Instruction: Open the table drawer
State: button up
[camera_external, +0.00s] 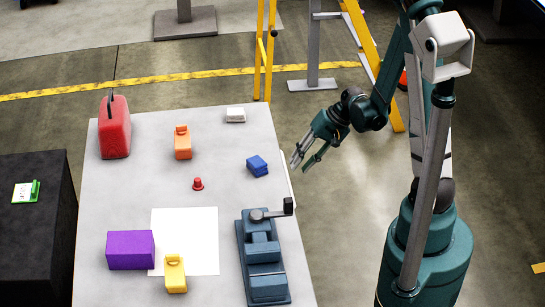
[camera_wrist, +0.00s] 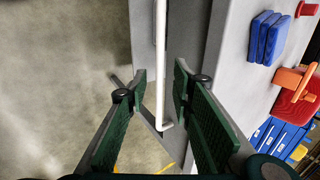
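The table (camera_external: 95,240) is light grey. The drawer's handle is a long white bar on the table's right side, seen in the wrist view (camera_wrist: 161,60) and as a thin white strip in the external view (camera_external: 290,182). The drawer front (camera_wrist: 185,25) is a grey face behind the bar; I cannot make out a gap around it. My gripper (camera_external: 303,162) is open and empty, just off the table's right edge. In the wrist view my fingers (camera_wrist: 160,72) lie on either side of the bar, apart from it; whether they reach its depth is unclear.
On the table are a blue block (camera_external: 257,166), a red button-like piece (camera_external: 198,184), an orange piece (camera_external: 182,145), a red can (camera_external: 115,130), a purple box (camera_external: 130,250) and a blue-grey machine (camera_external: 265,265). A yellow ladder (camera_external: 360,30) stands behind my arm.

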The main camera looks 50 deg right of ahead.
jog(key=shift+b+x, duration=0.85)
jog(key=shift+x, duration=2.05)
grip_shut()
